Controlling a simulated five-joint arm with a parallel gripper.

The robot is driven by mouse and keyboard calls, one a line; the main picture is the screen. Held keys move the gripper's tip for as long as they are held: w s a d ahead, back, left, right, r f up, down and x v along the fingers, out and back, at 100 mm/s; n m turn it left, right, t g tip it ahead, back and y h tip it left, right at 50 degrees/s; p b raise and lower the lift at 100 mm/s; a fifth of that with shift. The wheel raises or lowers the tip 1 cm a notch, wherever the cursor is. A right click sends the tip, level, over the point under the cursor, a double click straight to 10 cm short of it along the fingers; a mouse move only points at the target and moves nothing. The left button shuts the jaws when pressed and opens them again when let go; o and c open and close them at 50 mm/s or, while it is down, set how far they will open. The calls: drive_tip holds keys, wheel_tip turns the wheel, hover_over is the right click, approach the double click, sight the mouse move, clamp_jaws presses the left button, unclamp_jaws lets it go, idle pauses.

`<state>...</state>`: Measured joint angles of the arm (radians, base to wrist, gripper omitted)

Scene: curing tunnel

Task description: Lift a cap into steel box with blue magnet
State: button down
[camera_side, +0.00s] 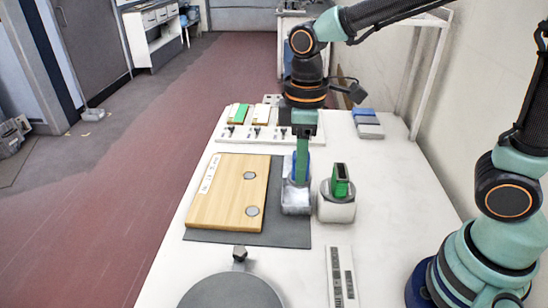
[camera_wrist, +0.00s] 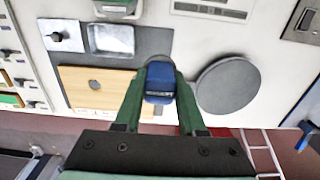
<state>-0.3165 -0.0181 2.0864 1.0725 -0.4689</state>
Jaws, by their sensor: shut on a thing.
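My gripper (camera_side: 300,180) points down and is shut on a blue magnet (camera_wrist: 160,80); in the side view a green finger mostly hides the magnet (camera_side: 289,164). The magnet hangs above the work. In the side view it overlaps the clear-looking steel box (camera_side: 296,205), which is open and apart from it in the wrist view (camera_wrist: 112,40). Two round grey caps, a far one (camera_side: 250,176) and a near one (camera_side: 252,211), lie on the wooden board (camera_side: 225,190). The wrist view shows one cap (camera_wrist: 95,85). The magnet's underside is hidden, so I cannot tell whether it bears a cap.
A green magnet (camera_side: 340,178) stands in a white holder (camera_side: 337,210) right of the box. The dark mat (camera_side: 285,234) is bare in front of the board.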

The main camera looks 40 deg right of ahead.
wheel_tip(320, 180, up, 3)
drive_tip(key=shift+r, duration=0.15)
drive_tip(key=shift+w, duration=0.25)
drive_tip(key=shift+w+a+f, duration=0.6)
drive_tip(key=shift+w+f, duration=1.15)
drive_tip(key=shift+f, duration=1.05)
drive_tip(key=shift+w+a+f, duration=0.6)
drive_tip(key=shift+w+f, duration=1.15)
drive_tip(key=shift+f, duration=1.1)
drive_tip(key=shift+w+a+f, duration=0.6)
drive_tip(key=shift+w+f, duration=1.15)
drive_tip(key=shift+f, duration=1.05)
drive_tip(key=shift+f, duration=0.45)
drive_tip(key=shift+r, duration=0.15)
drive_tip(key=shift+r, duration=0.7)
drive_tip(key=shift+r, duration=0.35)
